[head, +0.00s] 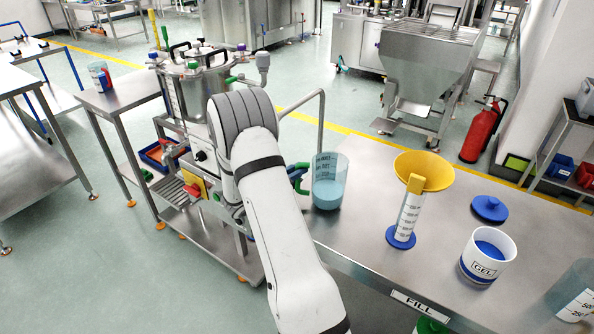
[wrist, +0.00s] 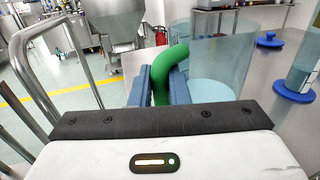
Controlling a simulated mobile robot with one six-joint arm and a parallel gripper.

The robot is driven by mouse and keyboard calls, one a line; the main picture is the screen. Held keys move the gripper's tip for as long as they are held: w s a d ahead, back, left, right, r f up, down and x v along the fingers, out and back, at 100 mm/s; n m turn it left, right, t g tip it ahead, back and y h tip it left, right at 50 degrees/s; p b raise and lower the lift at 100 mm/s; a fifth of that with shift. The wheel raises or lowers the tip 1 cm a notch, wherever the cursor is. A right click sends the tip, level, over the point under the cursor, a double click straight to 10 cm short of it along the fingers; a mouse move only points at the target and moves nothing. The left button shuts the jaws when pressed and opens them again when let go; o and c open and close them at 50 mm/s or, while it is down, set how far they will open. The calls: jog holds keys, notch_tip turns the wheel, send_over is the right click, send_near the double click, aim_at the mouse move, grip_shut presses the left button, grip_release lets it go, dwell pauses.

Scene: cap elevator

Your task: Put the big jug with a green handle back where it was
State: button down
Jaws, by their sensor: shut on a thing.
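The big clear jug (head: 328,184) with the green handle stands upright at the left end of the steel table (head: 385,262), with pale blue liquid in it. Its green handle (head: 297,174) points left. In the wrist view the jug (wrist: 228,60) is to the right of the fingers and the green handle (wrist: 165,62) curves between them. My gripper (wrist: 158,85) has blue fingers shut on the handle. In the head view my arm hides most of the gripper. I cannot tell whether the jug's base touches the table.
A measuring cylinder (head: 407,220) with a yellow funnel (head: 423,171), a blue lid (head: 489,208), a white tub (head: 487,255) and another clear jug (head: 575,292) stand on the table to the right. A steel tank (head: 195,85) and a curved rail (head: 322,122) are behind.

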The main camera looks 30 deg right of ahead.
jog(key=shift+f+b, duration=0.5)
jog(key=shift+f, duration=0.1)
dwell(0.3)
jog(key=c, duration=1.3)
grip_release()
jog(key=shift+a, duration=0.1)
jog(key=a, duration=0.7)
jog(key=shift+s+a+b, duration=0.3)
jog(key=shift+s, duration=0.15)
